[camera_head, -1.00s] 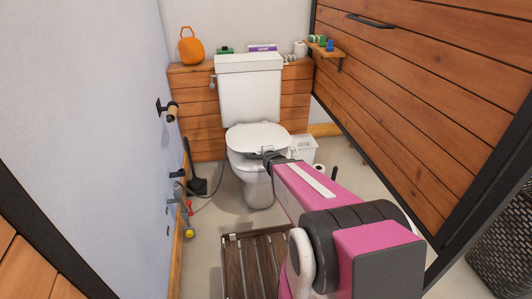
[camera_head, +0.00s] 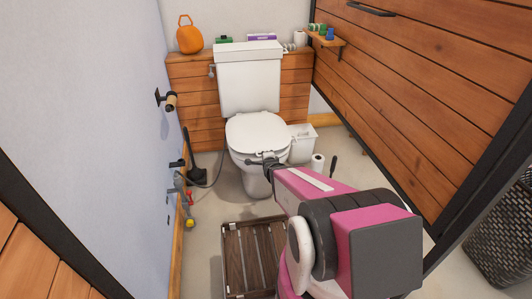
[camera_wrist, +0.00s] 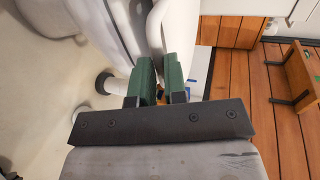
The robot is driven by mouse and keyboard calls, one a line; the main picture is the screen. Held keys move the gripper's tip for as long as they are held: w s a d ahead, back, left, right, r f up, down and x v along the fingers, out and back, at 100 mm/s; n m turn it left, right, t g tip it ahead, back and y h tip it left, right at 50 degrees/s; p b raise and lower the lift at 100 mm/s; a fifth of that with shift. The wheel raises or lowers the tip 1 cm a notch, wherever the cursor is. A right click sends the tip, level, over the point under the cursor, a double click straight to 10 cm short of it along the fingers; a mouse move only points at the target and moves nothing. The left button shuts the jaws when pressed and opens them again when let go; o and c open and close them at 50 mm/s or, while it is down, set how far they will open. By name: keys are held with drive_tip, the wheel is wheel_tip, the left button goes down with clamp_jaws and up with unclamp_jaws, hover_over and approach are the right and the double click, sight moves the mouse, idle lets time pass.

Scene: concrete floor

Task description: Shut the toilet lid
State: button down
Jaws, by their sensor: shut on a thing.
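The white toilet (camera_head: 249,85) stands against the back wall. Its lid (camera_head: 258,132) lies nearly flat over the bowl; whether it touches the seat I cannot tell. My gripper (camera_head: 270,163) is at the lid's front edge, reaching in from the lower right. In the wrist view, my gripper's green fingers (camera_wrist: 159,78) are close together around a thin white edge (camera_wrist: 155,40), which appears to be the lid's front rim. The exact contact between the fingertips is partly hidden.
A slatted wooden mat or crate (camera_head: 254,255) lies on the floor in front. A white bin (camera_head: 301,143) and paper roll (camera_head: 318,163) stand right of the toilet. A black brush or dustpan (camera_head: 196,170) and a hose stand left. Walls hem in both sides.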

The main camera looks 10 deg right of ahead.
wheel_tip(320, 180, down, 6)
idle(0.5)
drive_tip(key=c, duration=1.2)
unclamp_jaws()
drive_tip(key=shift+f, duration=0.1)
drive_tip(key=shift+o, duration=0.2)
drive_tip(key=shift+r, duration=0.2)
drive_tip(key=shift+s, duration=0.15)
